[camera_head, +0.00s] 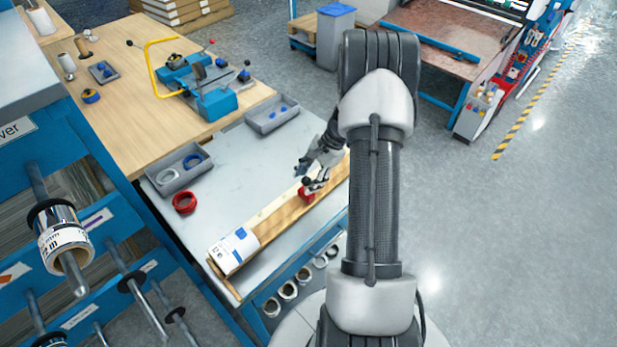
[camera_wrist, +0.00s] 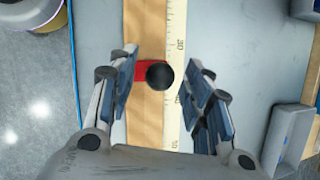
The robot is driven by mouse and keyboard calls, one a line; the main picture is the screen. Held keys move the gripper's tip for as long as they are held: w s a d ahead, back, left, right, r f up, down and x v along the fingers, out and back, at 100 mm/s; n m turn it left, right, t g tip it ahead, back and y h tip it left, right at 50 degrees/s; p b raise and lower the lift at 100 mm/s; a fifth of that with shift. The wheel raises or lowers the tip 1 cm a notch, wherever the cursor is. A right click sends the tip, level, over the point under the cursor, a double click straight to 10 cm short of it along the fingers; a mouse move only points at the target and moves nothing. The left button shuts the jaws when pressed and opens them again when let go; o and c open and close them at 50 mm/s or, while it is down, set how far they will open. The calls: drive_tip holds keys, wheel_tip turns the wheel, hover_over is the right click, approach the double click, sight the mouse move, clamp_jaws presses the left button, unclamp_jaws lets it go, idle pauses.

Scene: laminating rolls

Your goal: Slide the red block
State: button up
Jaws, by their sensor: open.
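The red block (camera_head: 306,194) sits on a long wooden board with a ruler strip (camera_head: 268,222) along the front of the grey bench. In the wrist view the red block (camera_wrist: 140,72) has a round black knob (camera_wrist: 159,75) on its right part. My gripper (camera_head: 311,182) is just above the block in the head view. In the wrist view my gripper (camera_wrist: 160,82) is open, with one finger on each side of the block and knob. The left finger is close to the block's left edge; I cannot tell if it touches.
Grey trays (camera_head: 272,115) with small blue parts and a red ring (camera_head: 184,202) stand on the bench. A blue tool with a yellow handle (camera_head: 207,88) stands behind. A blue roll rack (camera_head: 60,160) is at left.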

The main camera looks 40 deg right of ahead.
drive_tip(key=v, duration=1.2)
drive_tip(key=shift+a, duration=0.1)
